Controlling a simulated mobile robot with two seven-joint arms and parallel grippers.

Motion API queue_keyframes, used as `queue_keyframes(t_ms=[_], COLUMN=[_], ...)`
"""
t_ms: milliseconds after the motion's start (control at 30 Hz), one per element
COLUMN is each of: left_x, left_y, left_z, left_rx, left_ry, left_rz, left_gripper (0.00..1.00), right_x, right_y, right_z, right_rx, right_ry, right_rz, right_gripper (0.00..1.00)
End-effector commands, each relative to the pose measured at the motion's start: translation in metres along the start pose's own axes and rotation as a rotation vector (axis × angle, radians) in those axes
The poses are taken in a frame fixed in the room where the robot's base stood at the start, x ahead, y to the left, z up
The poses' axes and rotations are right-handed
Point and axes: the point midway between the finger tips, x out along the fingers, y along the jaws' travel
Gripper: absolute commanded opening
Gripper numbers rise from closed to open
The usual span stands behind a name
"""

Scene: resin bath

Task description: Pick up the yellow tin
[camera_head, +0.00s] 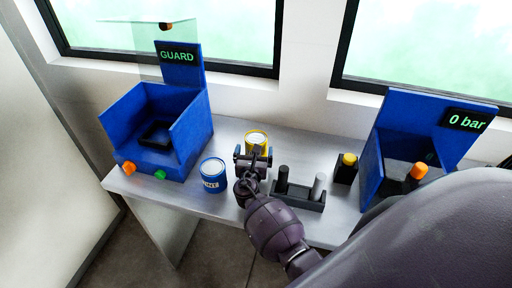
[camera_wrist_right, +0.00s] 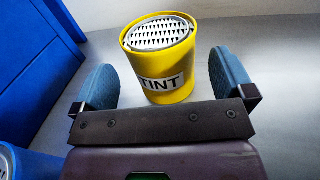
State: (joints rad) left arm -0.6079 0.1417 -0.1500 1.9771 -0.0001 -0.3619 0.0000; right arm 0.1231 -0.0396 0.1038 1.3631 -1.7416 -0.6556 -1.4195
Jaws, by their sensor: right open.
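The yellow tin (camera_head: 257,136) stands upright on the grey bench, partly hidden behind my right gripper (camera_head: 253,158) in the head view. In the right wrist view the yellow tin (camera_wrist_right: 166,88) has a white label reading "TINT" and a grey top with a toothed pattern. My right gripper (camera_wrist_right: 164,78) is open. Its two blue fingers show on either side of the tin, with a gap on each side. Whether the tin is fully between the fingertips or just beyond them, I cannot tell. My left gripper is not in view.
A blue-and-white tin (camera_head: 213,175) stands left of my gripper. A blue GUARD box (camera_head: 185,125) is at the left. A dark rack (camera_head: 297,198) with two cylinders, a yellow-topped black block (camera_head: 346,168) and a blue "0 bar" station (camera_head: 405,125) are to the right.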

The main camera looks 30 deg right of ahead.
Motion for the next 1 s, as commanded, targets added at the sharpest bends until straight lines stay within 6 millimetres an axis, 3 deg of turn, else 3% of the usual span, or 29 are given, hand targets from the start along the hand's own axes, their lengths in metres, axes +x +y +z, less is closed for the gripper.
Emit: queue_keyframes(t_ms=[200, 500, 867, 1000], left_x=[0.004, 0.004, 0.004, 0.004], left_y=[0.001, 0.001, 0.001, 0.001], left_z=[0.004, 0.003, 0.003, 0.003], left_rx=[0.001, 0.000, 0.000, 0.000], left_ry=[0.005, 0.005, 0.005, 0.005], left_rz=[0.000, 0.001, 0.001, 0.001], left_gripper=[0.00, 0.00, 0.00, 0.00], right_x=[0.026, 0.030, 0.030, 0.030], right_y=[-0.001, -0.001, -0.001, -0.001], right_z=[0.000, 0.001, 0.001, 0.002], right_rx=[0.000, 0.001, 0.001, 0.002], right_ry=[0.000, 0.000, 0.000, -0.002], right_rz=[0.000, 0.001, 0.000, 0.001], right_gripper=[1.00, 1.00, 0.47, 0.47])
